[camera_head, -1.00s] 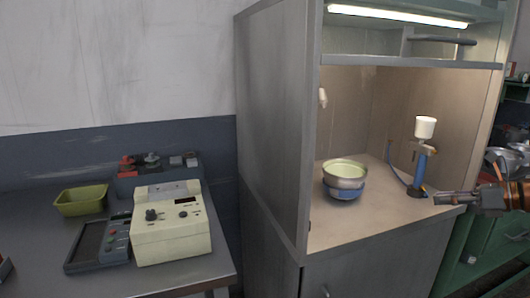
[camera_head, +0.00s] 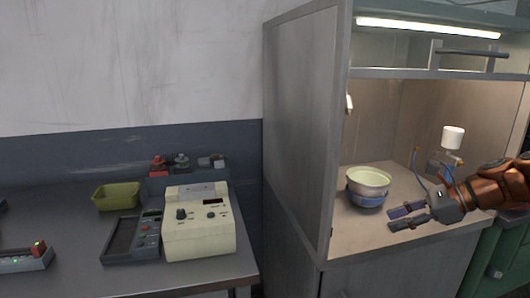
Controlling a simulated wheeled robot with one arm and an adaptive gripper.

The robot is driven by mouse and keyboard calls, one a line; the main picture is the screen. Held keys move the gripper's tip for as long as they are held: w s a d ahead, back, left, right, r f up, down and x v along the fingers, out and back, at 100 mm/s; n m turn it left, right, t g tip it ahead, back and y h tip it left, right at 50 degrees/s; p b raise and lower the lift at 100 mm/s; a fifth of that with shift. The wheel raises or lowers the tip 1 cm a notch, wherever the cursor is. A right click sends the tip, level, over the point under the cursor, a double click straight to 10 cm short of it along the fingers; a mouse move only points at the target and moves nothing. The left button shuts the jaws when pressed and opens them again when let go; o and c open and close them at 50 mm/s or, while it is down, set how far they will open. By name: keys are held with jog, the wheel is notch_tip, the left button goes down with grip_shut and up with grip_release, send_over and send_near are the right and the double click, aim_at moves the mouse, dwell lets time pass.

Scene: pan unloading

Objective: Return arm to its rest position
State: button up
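My gripper (camera_head: 398,218) is at the right of the head view, in front of the hood opening. Its two dark fingers point left with a gap between them, and nothing is held. My orange and grey arm reaches in from the right edge. A metal pan (camera_head: 367,186) with a pale green inside sits on a blue-rimmed base on the hood floor, left of and behind my gripper. They appear apart.
The fume hood (camera_head: 306,150) has a raised sash and a solid left side panel. A white cup on a stand (camera_head: 453,137) is behind my arm. On the left bench are a beige device (camera_head: 198,236), a green tray (camera_head: 116,196) and a dark scale (camera_head: 130,238).

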jog(key=s+a+f+n+g+h+p, duration=0.3)
jog(key=s+a+n+g, duration=0.2)
jog(key=s+a+n, duration=0.75)
jog(key=s+f+n+h+p, duration=0.2)
jog(key=s+n+h, duration=0.1)
jog(key=s, duration=0.7)
jog(key=s+f+n+g+h+p, duration=0.1)
jog(key=s+f+n+h, duration=0.2)
jog(key=s, duration=0.6)
jog(key=n, duration=0.2)
jog(key=shift+s+a+f+n+g+h+p, duration=0.3)
jog(key=shift+s+a+n+h+p, duration=0.05)
jog(key=shift+s+a+h+p, duration=0.05)
